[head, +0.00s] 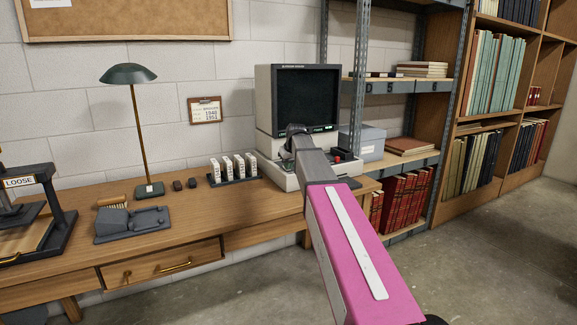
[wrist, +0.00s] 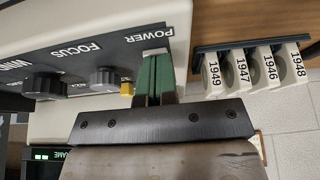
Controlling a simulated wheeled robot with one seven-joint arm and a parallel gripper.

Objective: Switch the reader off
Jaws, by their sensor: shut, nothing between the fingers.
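The reader (head: 299,95) is a pale desk machine with a dark screen and small green lit marks below it, standing on the desk's right end. The wrist view shows its front panel (wrist: 60,22) upside down, with the labels POWER and FOCUS and dark knobs. My gripper (wrist: 156,60) is shut and empty, its green fingers together with their tips at the panel edge by the POWER label. A small pale piece shows at the tips; I cannot tell whether it is the switch or whether they touch. In the head view my arm hides part of the reader's base.
A rack of labelled boxes (wrist: 254,70) stands close beside the reader. A lamp (head: 128,74), a grey device (head: 132,222) and a press (head: 35,215) are on the desk (head: 190,215). Metal shelving (head: 392,160) is right of the reader. The floor at the right is clear.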

